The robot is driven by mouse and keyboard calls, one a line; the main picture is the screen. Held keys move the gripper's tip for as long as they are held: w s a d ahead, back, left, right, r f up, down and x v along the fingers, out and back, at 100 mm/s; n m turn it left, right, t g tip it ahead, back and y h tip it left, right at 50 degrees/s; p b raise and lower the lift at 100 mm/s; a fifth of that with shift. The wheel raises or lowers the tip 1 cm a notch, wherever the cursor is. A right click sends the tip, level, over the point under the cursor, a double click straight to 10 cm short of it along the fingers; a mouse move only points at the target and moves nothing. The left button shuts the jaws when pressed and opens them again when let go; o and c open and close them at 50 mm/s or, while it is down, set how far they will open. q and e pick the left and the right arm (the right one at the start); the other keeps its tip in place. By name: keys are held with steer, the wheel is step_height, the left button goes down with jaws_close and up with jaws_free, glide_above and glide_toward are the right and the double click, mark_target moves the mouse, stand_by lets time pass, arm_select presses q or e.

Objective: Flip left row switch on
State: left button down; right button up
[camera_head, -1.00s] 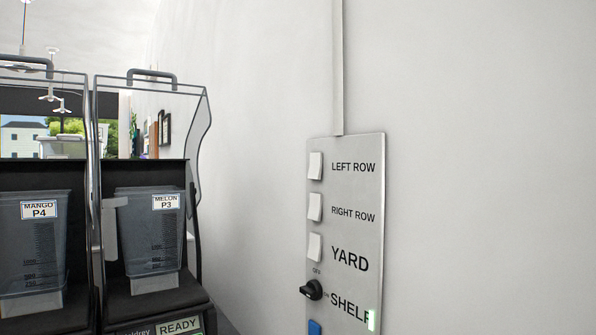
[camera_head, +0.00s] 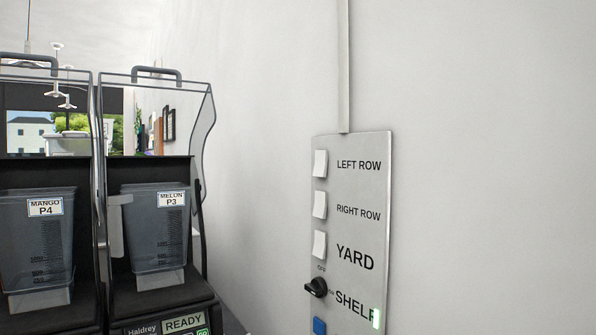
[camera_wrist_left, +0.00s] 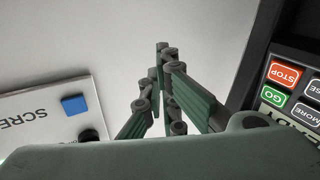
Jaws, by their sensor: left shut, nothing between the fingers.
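The left row switch (camera_head: 320,163) is a white rocker at the top of a grey metal panel (camera_head: 375,200) on the white wall, beside the label LEFT ROW. I cannot tell from its look whether it is on or off. My left gripper (camera_wrist_left: 163,47) is shut and empty in the left wrist view. It is between the panel's lower part (camera_wrist_left: 45,125), with a blue button, and a machine's keypad. Neither gripper shows in the head view.
Below are the right row switch (camera_head: 319,204), the yard switch (camera_head: 318,244), a black shelf knob (camera_head: 316,287) and a blue button (camera_head: 319,326). Sealing machines with mango and melon containers (camera_head: 157,235) stand at the left. A machine keypad (camera_wrist_left: 285,90) is close to the left gripper.

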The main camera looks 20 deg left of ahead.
mark_target(320, 164)
arm_select(q)
steer(key=s+d+r+m+t+h, duration=0.1)
steer(key=s+r+m+h, duration=0.1)
steer(key=r, duration=0.9)
steer(key=s+d+r+m+h, duration=0.2)
steer(key=s+r+h, duration=0.3)
steer(key=r, duration=0.7)
steer(key=s+d+r+m+t+h, duration=0.1)
steer(key=r+h, duration=0.5)
steer(key=r, duration=0.6)
steer(key=s+d+m, duration=0.1)
steer(key=s+m, duration=0.1)
steer(key=m, duration=0.1)
steer(key=shift+s+t, duration=0.3)
steer(key=shift+r, duration=0.1)
steer(key=w+d+f+p+x, duration=0.1)
steer(key=f+p+x, duration=0.1)
steer(key=p+x, duration=0.5)
steer(key=x, duration=0.6)
steer(key=shift+w+f+p, duration=0.2)
steer(key=shift+f+p, duration=0.05)
steer(key=shift+p, duration=0.1)
